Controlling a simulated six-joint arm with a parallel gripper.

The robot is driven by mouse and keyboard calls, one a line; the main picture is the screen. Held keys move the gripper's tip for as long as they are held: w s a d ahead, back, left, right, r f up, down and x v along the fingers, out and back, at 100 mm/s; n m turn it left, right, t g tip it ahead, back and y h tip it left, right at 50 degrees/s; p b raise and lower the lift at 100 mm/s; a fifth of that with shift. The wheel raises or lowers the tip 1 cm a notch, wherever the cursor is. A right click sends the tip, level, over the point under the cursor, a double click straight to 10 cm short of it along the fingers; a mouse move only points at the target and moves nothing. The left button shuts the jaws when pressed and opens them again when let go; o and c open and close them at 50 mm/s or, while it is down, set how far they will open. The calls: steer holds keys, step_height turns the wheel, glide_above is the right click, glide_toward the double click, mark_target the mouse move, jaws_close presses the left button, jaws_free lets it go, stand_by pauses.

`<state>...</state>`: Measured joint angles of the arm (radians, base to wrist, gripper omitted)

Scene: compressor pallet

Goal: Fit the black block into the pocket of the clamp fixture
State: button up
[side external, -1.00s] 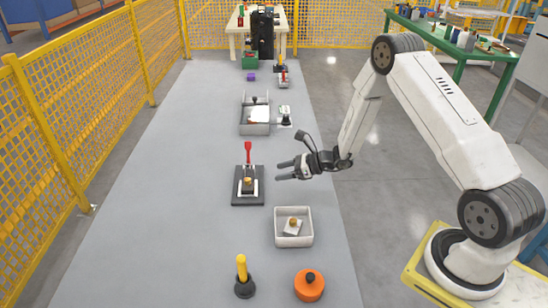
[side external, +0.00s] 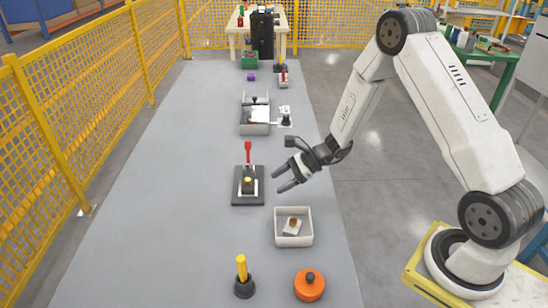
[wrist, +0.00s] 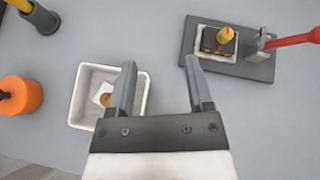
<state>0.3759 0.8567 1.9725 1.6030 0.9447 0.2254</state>
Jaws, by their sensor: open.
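The clamp fixture (side external: 237,198) is a dark plate with a white-rimmed pocket and a raised red lever. It also shows at the upper right of the wrist view (wrist: 265,70). The black block (wrist: 218,44), topped by a yellow knob (wrist: 226,34), is within the pocket's white rim; I cannot tell whether it sits fully down. My gripper (side external: 278,179) is open and empty, above the table to the right of the fixture, fingers pointing down-left. In the wrist view its fingertips (wrist: 160,64) are apart, with bare table between them.
A white bin (side external: 294,240) holding a pale block with an orange-yellow knob (wrist: 106,99) stands in front of the fixture. An orange round part (side external: 309,287) and a yellow-handled tool (side external: 242,270) are nearer. Another fixture (side external: 255,128) stands behind. The table's left side is clear.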

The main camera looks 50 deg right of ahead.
steer(key=s+a+r+n+g+h, duration=0.1)
steer(key=s+r+n+h, duration=0.3)
steer(key=s+n, duration=0.4)
steer(key=s+a+r+n+g+h, duration=0.1)
steer(key=s+r+n+g+h, duration=0.2)
steer(key=n, duration=1.2)
steer(key=s+r+h, duration=0.2)
steer(key=s+r, duration=0.1)
steer(key=s, duration=0.2)
steer(key=shift+s+a+r, duration=0.15)
steer(key=shift+s, duration=0.25)
